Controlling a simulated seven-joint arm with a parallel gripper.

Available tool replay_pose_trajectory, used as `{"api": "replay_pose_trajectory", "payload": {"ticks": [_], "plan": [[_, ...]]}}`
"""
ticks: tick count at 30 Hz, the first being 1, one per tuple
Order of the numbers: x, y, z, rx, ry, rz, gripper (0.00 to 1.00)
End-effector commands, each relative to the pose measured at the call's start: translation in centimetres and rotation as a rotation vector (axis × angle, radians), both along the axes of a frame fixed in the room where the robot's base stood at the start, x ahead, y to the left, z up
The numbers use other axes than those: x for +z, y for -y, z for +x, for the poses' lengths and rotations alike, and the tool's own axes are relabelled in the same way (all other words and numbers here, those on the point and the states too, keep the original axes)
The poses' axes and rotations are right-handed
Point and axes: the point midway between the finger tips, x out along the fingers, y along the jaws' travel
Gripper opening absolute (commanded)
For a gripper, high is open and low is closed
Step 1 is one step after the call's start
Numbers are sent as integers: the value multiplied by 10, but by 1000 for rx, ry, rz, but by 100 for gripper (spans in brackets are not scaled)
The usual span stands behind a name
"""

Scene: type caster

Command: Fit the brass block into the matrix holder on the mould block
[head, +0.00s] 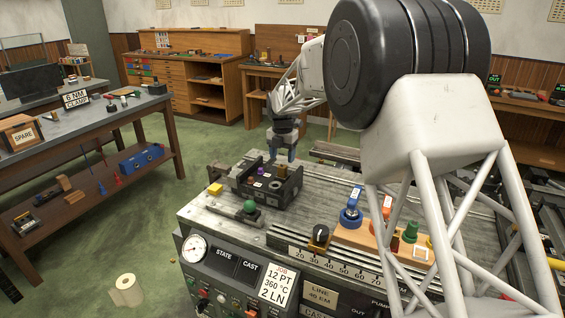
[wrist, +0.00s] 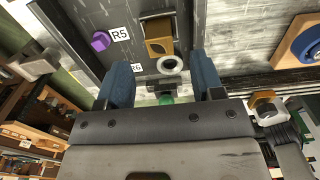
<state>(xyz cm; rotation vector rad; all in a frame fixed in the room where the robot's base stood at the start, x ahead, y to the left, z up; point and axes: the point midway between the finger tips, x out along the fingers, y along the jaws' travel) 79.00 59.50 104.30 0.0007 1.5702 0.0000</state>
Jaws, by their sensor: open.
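The dark mould block (head: 262,188) sits on top of the caster. A brass-coloured block (wrist: 158,36) stands on it in the wrist view, beside a pale ring with a dark centre (wrist: 170,65). In the head view the brass-coloured block (head: 282,171) shows small, just below my gripper (head: 284,157). My gripper is open and empty, pointing down. In the wrist view its two blue fingers (wrist: 163,78) are apart, and the brass-coloured block lies beyond their tips. I cannot tell whether the block is seated or which part is the matrix holder.
A purple knob (wrist: 100,41) stands by the R5 label, left of the brass-coloured block. A yellow block (head: 215,189) and a green ball (head: 250,206) are near the caster's left side. A black knob (head: 319,236) and a wooden rack of coloured handles (head: 360,236) stand to the right.

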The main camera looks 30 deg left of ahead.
Motion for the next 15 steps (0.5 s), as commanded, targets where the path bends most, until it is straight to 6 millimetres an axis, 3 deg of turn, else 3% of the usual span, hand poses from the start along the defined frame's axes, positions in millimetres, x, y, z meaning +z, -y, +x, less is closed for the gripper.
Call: {"api": "replay_pose_trajectory", "payload": {"ticks": [6, 15], "plan": [[26, 0, 0, 0, 1, 1, 61], [37, 0, 0, 0, -1, -1, 61]]}}
